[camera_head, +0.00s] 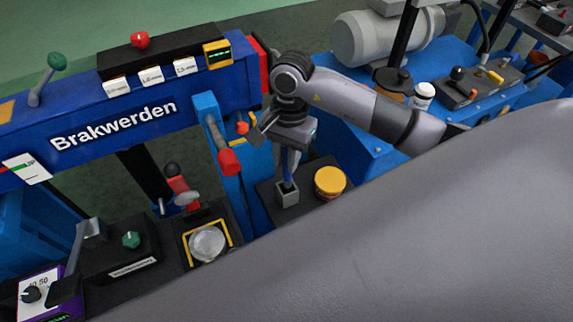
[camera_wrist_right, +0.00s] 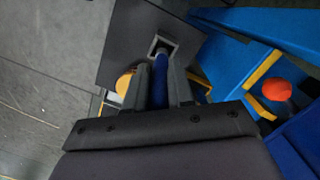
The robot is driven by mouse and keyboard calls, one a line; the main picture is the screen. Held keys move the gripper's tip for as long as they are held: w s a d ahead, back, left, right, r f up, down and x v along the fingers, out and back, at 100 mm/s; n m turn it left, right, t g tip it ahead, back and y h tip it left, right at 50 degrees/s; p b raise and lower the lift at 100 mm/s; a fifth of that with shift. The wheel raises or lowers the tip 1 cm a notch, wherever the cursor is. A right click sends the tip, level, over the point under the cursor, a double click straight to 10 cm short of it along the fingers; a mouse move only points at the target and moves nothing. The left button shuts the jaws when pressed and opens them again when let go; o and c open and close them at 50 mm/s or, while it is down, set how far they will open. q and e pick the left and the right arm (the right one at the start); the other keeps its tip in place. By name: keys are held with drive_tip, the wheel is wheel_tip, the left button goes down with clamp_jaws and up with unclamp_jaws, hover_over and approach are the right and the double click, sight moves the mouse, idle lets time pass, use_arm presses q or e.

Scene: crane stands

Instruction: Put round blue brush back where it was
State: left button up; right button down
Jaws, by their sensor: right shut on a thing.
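The round blue brush (camera_head: 285,166) is upright below my right gripper (camera_head: 287,148), and its blue handle (camera_wrist_right: 160,90) lies between the two dark fingers (camera_wrist_right: 160,82) in the right wrist view. My right gripper is shut on it. The brush's lower end meets the opening of a small square grey holder (camera_head: 288,196), which also shows in the wrist view (camera_wrist_right: 153,42). How deep the end sits inside I cannot tell. My left gripper is not in view.
A yellow-lidded jar (camera_head: 329,180) stands just right of the holder on the same dark plate (camera_head: 268,206). A red-ended lever (camera_head: 229,160) and a blue upright (camera_head: 208,108) are close on the left. A white-capped container (camera_head: 424,95) stands on the blue bench behind.

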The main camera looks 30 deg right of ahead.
sight(285, 179)
wheel_tip(285, 179, down, 3)
drive_tip(key=shift+f, duration=0.2)
drive_tip(key=c, duration=1)
unclamp_jaws()
drive_tip(key=shift+r, duration=0.1)
drive_tip(key=r, duration=0.8)
drive_tip(key=w+d+r, duration=0.1)
drive_tip(key=r, duration=0.2)
drive_tip(key=shift+d+r, duration=0.1)
drive_tip(key=shift+r, duration=0.3)
